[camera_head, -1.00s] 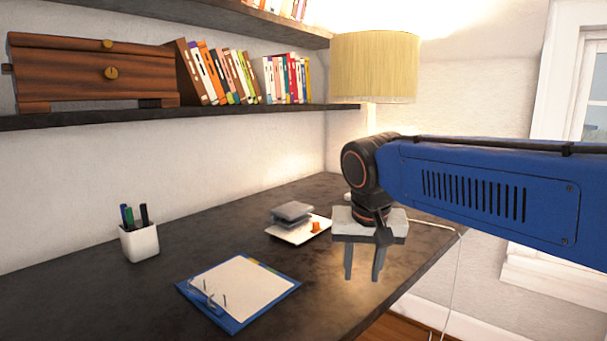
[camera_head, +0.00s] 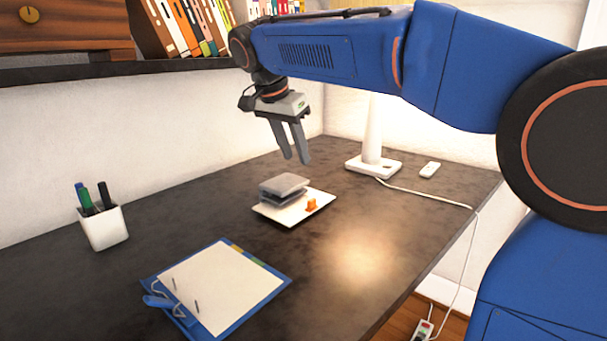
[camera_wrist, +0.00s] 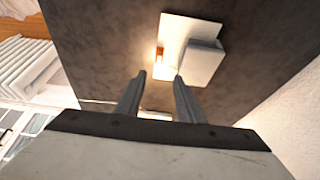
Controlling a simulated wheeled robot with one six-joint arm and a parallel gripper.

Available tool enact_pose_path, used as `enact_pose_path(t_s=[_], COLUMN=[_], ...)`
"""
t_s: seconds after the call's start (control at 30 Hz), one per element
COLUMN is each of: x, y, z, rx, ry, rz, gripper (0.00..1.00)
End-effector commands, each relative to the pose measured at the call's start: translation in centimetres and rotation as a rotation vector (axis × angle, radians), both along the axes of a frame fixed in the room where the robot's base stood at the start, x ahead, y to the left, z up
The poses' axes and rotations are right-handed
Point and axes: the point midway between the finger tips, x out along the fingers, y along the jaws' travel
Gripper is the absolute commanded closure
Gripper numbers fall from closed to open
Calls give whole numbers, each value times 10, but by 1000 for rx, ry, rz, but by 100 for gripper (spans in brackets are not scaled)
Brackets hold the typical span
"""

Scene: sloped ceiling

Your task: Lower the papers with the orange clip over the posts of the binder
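The papers (camera_head: 289,214) lie flat on the desk as a white stack, with the orange clip (camera_head: 311,204) at their right side. My gripper (camera_head: 296,159) is open and empty, above and behind the papers, fingers pointing down.
A grey block-like stack (camera_head: 284,186) sits on the papers. A white pen cup (camera_head: 104,229) stands left. The lamp base (camera_head: 373,166), a small white device (camera_head: 430,170) and a cable lie back right. A shelf (camera_head: 70,71) hangs above. The desk between binder and papers is clear.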

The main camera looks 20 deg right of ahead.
Motion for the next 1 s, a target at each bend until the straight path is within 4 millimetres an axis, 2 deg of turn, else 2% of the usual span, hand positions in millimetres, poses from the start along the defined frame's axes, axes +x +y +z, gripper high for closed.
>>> enact_pose_path(t_s=[0.8,1.0], x=[28,33], y=[-40,-48], z=[-119,-141], rx=[0,0], ry=[4,2], rz=[0,1], gripper=[66,66])
